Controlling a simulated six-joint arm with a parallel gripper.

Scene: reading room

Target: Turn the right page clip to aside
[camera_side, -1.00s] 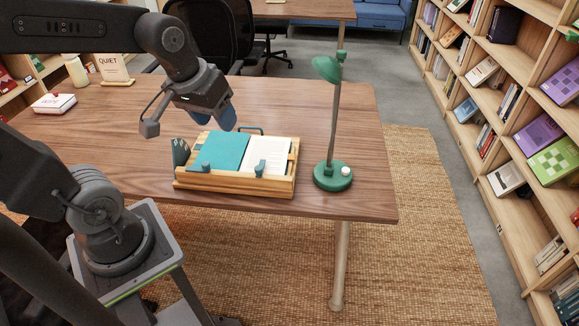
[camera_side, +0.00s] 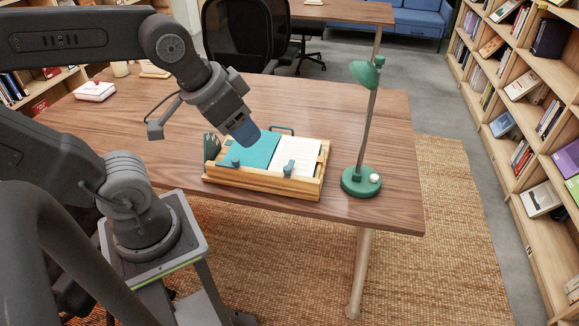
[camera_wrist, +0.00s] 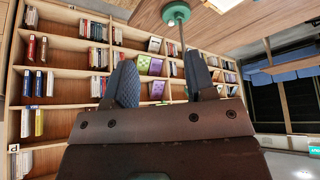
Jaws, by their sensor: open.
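A wooden book stand (camera_side: 255,184) holds an open book near the front edge of the desk. The teal left side of the book (camera_side: 250,150) and its white right page (camera_side: 300,155) both face up. The right page clip (camera_side: 289,168), blue-grey, stands at the front rail over the lower edge of the white page. A similar left clip (camera_side: 235,162) sits at the teal side. My gripper (camera_side: 246,133) is above the back of the teal side, apart from both clips. In the wrist view my gripper (camera_wrist: 162,76) shows its two fingers spread with nothing between them.
A green lamp (camera_side: 361,181) stands just right of the book stand, its post rising above it. A white box (camera_side: 95,91) lies at the desk's far left. Bookshelves (camera_side: 520,120) line the right side. Bare desk (camera_side: 335,120) lies behind the stand.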

